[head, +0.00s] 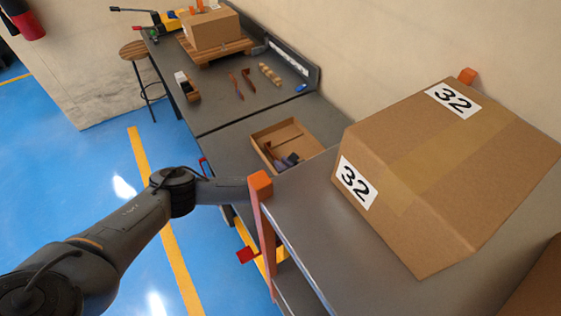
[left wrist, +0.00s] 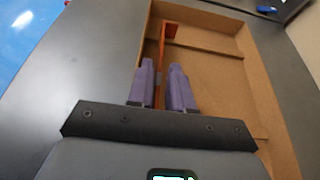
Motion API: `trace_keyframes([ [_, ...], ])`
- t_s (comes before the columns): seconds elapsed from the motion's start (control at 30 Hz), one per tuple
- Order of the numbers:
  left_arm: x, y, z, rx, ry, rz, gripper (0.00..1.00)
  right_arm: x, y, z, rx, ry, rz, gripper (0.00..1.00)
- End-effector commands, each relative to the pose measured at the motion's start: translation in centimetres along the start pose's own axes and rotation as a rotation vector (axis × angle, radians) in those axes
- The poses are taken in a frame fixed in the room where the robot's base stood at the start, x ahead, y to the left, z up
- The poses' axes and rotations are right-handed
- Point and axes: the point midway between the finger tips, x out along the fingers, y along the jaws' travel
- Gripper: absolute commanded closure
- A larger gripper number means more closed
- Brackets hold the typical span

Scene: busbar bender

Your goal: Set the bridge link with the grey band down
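My left gripper (head: 290,160) reaches down into an open cardboard tray (head: 283,124) on the bench. In the left wrist view its two purple fingers (left wrist: 163,88) are close together, one on each side of a copper-coloured link (left wrist: 162,62). The link stands nearly edge-on between them, and its bent end (left wrist: 171,30) points to the tray's far side. In the head view the link (head: 268,150) shows beside the fingers inside the tray. I see no grey band on it; the fingers hide part of it. My right gripper is out of view.
Two copper pieces (head: 236,86) (head: 248,80) lie on the far bench, near a beaded pale piece (head: 269,74) and a small wooden block (head: 188,88). A carton (head: 210,30) sits on a pallet behind. A large carton marked 32 (head: 440,170) stands on the near shelf at right.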

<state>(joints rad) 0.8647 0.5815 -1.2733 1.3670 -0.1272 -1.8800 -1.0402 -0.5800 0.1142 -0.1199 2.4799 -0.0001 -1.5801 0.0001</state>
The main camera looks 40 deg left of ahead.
Motion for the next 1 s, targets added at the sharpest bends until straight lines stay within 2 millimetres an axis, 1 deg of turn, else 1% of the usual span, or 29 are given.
trace_keyframes([
  [0.03, -0.9, -0.1, 0.1, -0.001, 0.002, -0.003, 0.80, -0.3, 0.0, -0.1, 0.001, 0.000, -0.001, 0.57],
  [0.2, -3.4, -0.1, 0.1, 0.000, 0.002, -0.002, 0.80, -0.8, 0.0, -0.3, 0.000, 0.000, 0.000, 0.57],
  [0.4, -5.2, 0.0, 0.0, -0.001, 0.001, 0.000, 0.80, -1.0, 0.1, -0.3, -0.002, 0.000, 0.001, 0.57],
  [0.57, -5.6, 0.0, 0.0, -0.001, 0.000, 0.000, 0.80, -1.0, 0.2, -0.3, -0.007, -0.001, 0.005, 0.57],
  [1.0, -5.6, 0.0, 0.0, -0.001, 0.000, 0.001, 0.80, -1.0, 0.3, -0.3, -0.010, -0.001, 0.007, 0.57],
])
